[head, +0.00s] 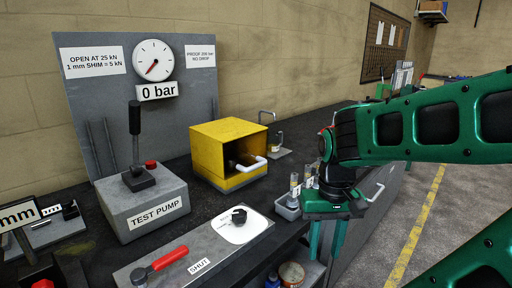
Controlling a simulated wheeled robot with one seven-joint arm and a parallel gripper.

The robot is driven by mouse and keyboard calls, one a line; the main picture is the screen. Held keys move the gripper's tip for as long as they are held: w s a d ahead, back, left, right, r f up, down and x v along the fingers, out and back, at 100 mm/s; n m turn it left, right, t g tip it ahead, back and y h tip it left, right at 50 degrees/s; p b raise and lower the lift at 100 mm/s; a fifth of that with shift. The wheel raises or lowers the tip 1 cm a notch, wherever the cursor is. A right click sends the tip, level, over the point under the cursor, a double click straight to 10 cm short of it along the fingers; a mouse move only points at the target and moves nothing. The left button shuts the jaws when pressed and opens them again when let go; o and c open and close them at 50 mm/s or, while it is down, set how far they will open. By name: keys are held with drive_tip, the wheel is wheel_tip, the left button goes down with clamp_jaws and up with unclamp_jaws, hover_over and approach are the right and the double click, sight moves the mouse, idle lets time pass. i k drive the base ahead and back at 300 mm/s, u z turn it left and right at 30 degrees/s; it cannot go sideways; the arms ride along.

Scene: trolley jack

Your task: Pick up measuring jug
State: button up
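I cannot pick out a measuring jug for certain in the head view. My gripper (326,242) points down at the bench's front edge, right of a small grey tray (287,212) holding several small clear vials (295,186). Its two green fingers are apart, with nothing seen between them. My gripper and arm hide part of the bench behind them.
A grey test pump (157,208) with a black lever, a yellow open-fronted box (205,167) with a white-handled part inside, and a plate with a red lever (168,259) stand on the dark bench. A tin (291,274) sits below. The floor at right is clear.

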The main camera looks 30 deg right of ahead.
sight(273, 145)
drive_tip(key=u, duration=2.45)
drive_tip(key=k, duration=2.3)
drive_tip(key=z, duration=1.65)
drive_tip(key=i, duration=0.3)
drive_tip(key=z, duration=0.5)
